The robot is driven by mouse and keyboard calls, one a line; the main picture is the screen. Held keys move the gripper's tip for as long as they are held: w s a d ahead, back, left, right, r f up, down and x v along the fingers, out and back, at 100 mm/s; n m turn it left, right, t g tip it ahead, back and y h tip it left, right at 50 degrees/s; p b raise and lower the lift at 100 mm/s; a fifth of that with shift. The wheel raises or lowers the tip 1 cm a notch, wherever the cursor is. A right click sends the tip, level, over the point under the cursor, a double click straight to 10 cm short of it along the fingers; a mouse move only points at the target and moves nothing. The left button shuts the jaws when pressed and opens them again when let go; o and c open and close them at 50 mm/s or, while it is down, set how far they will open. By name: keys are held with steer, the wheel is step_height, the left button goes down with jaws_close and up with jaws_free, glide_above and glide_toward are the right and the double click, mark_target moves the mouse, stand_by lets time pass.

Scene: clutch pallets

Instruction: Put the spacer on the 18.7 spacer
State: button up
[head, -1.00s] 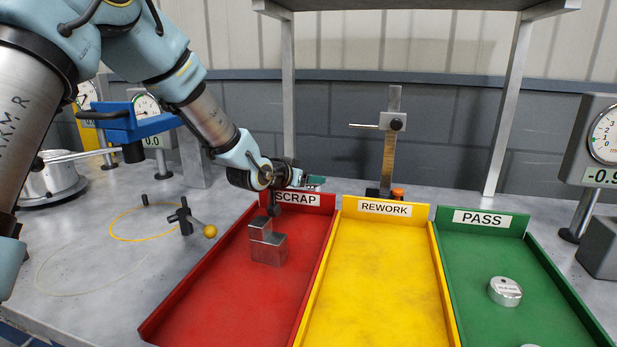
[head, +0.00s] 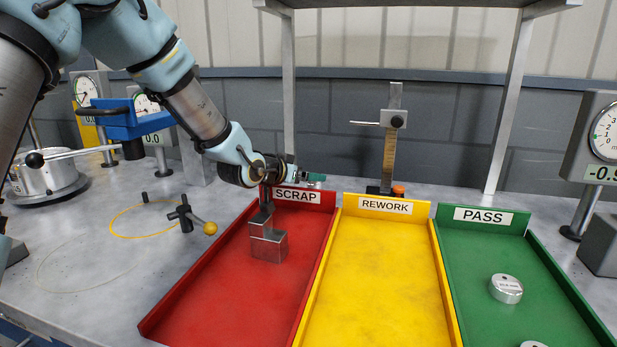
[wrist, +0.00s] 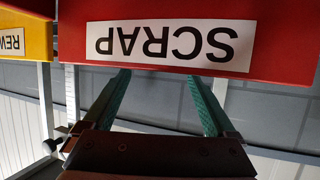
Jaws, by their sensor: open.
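A round silver disc (head: 506,288) with a small dark label lies flat in the green PASS tray. A second silver disc (head: 534,344) is cut off at the bottom edge of the head view. Their labels are too small to read, so I cannot tell which is the 18.7 spacer. My gripper (head: 314,179) is by the SCRAP sign at the back of the red tray, well left of the discs. In the wrist view my gripper (wrist: 158,76) has its two green fingers apart with nothing between them, facing the red SCRAP board.
Stepped metal blocks (head: 268,246) stand in the red tray (head: 215,310). The yellow REWORK tray (head: 380,280) is empty. A height gauge (head: 390,150) stands behind it, and a dial gauge (head: 603,140) at right. A ball-ended lever (head: 210,229) is at left. A shelf (head: 420,4) hangs above.

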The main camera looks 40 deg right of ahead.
steer(key=b+v, duration=0.1)
steer(key=v, duration=0.8)
steer(key=shift+a+r, duration=0.25)
steer(key=shift+a, duration=0.05)
steer(key=shift+s, duration=0.1)
